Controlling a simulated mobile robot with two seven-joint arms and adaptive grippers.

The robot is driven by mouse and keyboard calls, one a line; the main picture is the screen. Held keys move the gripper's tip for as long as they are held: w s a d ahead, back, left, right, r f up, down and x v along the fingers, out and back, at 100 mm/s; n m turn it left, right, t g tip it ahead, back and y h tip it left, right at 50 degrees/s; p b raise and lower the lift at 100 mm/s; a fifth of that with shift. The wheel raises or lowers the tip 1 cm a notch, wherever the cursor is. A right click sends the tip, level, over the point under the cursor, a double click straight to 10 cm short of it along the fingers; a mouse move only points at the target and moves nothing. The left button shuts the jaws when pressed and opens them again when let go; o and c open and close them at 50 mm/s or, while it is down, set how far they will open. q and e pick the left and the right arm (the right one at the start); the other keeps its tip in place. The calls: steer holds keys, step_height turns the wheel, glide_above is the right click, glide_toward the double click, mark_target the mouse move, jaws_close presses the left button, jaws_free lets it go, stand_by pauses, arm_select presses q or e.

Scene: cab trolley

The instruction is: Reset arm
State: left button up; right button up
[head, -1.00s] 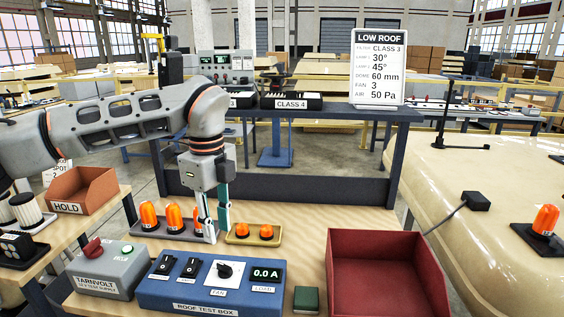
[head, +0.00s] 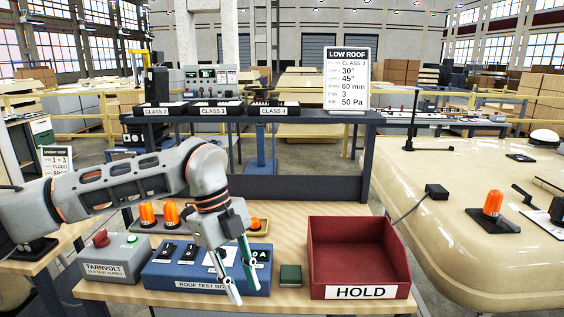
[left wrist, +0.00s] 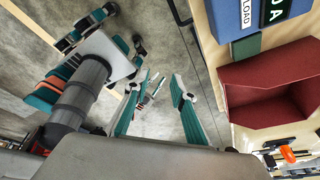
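My left gripper (head: 244,290) reaches in from the left in the head view, its fingers pointing down in front of the blue roof test box (head: 170,279) and hiding part of its panel. In the left wrist view my left gripper (left wrist: 152,103) has its two teal fingers spread apart with nothing between them. Floor shows behind the fingers, and the bench edge lies to their right.
The red HOLD bin (head: 322,263) and a small green block (head: 290,275) stand right of the test box. The grey Tarnvolt supply (head: 108,262) is on its left. Orange beacons (head: 171,214) stand behind. A cream cab roof (head: 460,220) is at right.

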arm_select(q)
steer(key=s+d+f+m+g+h, duration=0.35)
steer(key=s+d+h, duration=0.25)
steer(key=s+d, duration=0.6)
steer(key=d+r+n+t+h, duration=0.1)
steer(key=d+r+n+h, duration=0.1)
steer(key=d+r+h, duration=0.65)
steer(key=w+a+f+n+t+h, duration=0.3)
steer(key=w+a+f+n+t, duration=0.3)
steer(key=n+t, duration=0.65)
steer(key=w+a+f+n+t+y, duration=0.4)
steer(key=a+f+n+t+y, duration=0.2)
steer(key=a+f+t+y, duration=0.3)
steer(key=s+a+f+n+g+y, duration=0.1)
steer(key=s+a+f+g+y, duration=0.1)
steer(key=s+a+f, duration=0.3)
steer(key=s+a+f+n+g+y, duration=0.2)
steer(key=s+a+f+y, duration=0.2)
steer(key=f, duration=0.9)
steer(key=s+a+f+n+g+y, duration=0.2)
steer(key=s+a+f+y, duration=0.1)
steer(key=s+a+f, duration=0.4)
steer(key=shift+s+a+f, duration=0.25)
steer(key=shift+a+f, duration=0.65)
steer(key=shift+f, duration=0.05)
steer(key=shift+c, duration=0.4)
